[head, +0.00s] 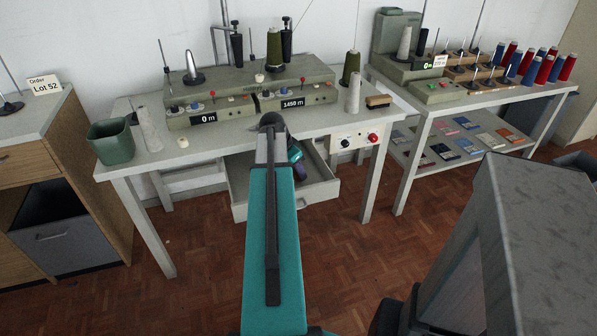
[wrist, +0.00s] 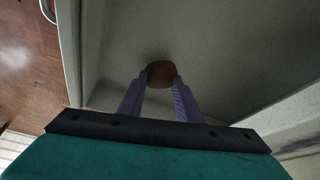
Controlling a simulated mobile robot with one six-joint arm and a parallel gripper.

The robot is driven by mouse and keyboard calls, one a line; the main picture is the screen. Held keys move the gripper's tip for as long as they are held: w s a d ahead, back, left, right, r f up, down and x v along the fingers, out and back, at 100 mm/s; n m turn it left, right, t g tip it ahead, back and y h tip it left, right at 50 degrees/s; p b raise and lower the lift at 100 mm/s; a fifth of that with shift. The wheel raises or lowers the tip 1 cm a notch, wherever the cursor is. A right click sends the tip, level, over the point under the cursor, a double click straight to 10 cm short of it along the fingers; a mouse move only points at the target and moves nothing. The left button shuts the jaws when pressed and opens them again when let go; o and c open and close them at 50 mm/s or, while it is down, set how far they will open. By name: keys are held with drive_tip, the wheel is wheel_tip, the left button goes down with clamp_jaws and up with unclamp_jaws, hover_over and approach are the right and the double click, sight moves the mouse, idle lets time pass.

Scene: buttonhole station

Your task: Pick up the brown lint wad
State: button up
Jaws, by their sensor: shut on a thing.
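The brown lint wad (wrist: 160,73) shows in the wrist view between the tips of my gripper's purple fingers. My gripper (wrist: 161,82) is shut on it, over the pale grey inside of the open drawer (wrist: 225,60). In the head view my gripper (head: 299,172) reaches down into that drawer (head: 322,194) under the bench. The wad cannot be made out in the head view. Whether it still touches the drawer floor I cannot tell.
The bench top (head: 225,150) lies above the drawer and carries a grey winding machine (head: 245,92), spools, a green bin (head: 110,142) and a brush (head: 378,101). A switch box (head: 355,142) hangs at the bench's front right. The parquet floor (head: 190,235) in front is clear.

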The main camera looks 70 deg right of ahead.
wheel_tip(320, 180, up, 10)
drive_tip(key=shift+f, duration=0.25)
idle(0.3)
idle(0.6)
